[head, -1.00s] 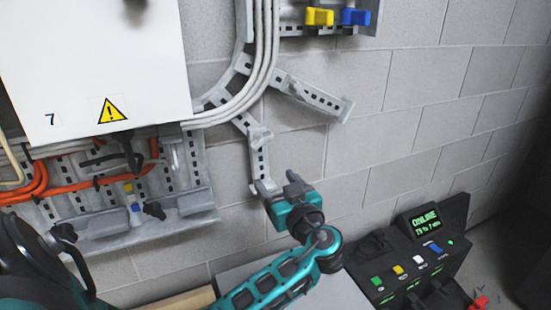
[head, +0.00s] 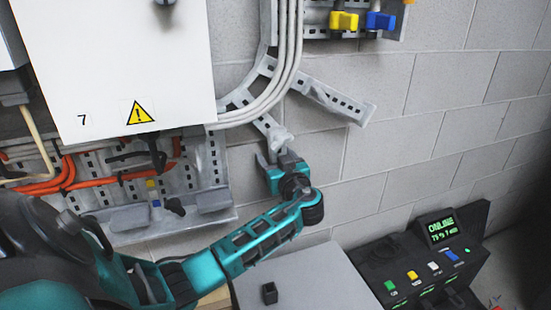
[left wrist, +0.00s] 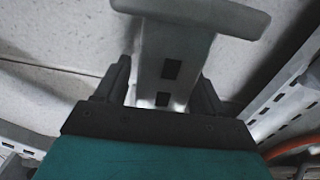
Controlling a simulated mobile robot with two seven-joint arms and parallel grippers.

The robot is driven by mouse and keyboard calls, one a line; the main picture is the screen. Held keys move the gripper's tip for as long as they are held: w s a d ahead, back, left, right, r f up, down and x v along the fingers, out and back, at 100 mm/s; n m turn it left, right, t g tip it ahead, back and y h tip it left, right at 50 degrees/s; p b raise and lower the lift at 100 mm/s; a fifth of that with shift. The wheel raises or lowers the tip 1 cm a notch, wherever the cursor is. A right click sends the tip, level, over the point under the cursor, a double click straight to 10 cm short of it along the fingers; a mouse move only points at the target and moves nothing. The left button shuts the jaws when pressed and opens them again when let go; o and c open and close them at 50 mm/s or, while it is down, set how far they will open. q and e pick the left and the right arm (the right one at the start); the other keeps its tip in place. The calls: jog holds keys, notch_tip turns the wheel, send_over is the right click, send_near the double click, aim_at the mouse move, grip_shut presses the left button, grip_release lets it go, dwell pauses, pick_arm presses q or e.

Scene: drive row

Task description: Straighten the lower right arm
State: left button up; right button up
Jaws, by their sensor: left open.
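The lower right arm (head: 266,124) is a grey slotted metal bar that slants down and right from the cable bracket to a raised flange. Anything below the flange is hidden behind my gripper in the head view. My left gripper (head: 276,159) is just below that flange, near the wall. In the left wrist view a slotted bar (left wrist: 173,57) with a wide cross-piece (left wrist: 205,12) stands between the two open fingers (left wrist: 158,80), one on each side. I cannot tell whether they touch it. My right gripper is not in view.
The upper right arm (head: 336,101) slants above. White cables (head: 287,65) curve along the bracket. A white cabinet (head: 115,65) and orange cables (head: 50,182) are at the left. A grey box (head: 300,280) and black control panel (head: 425,255) stand below.

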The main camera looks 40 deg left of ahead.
pick_arm(q)
grip_shut()
jog(key=w+n+b, duration=0.1)
jog(key=n+b, duration=0.1)
jog(key=b, duration=0.4)
jog(key=w+d+r+n+b, duration=0.1)
jog(key=n+b, duration=0.1)
jog(key=b, duration=0.4)
jog(key=w+d+n+b, duration=0.1)
jog(key=n+b, duration=0.2)
jog(key=b, duration=0.2)
jog(key=shift+w+r+b, duration=0.2)
jog(key=shift+w+b, duration=0.15)
jog(key=shift+b, duration=0.05)
pick_arm(e)
jog(key=w+a+f+y, duration=0.1)
jog(key=a+f, duration=0.2)
jog(key=f, duration=0.9)
jog(key=shift+w+f, duration=0.3)
jog(key=shift+w, duration=0.05)
pick_arm(q)
jog(key=shift+r, duration=0.1)
pick_arm(e)
jog(key=shift+a+r, duration=0.15)
jog(key=shift+a, duration=0.05)
pick_arm(q)
grip_release()
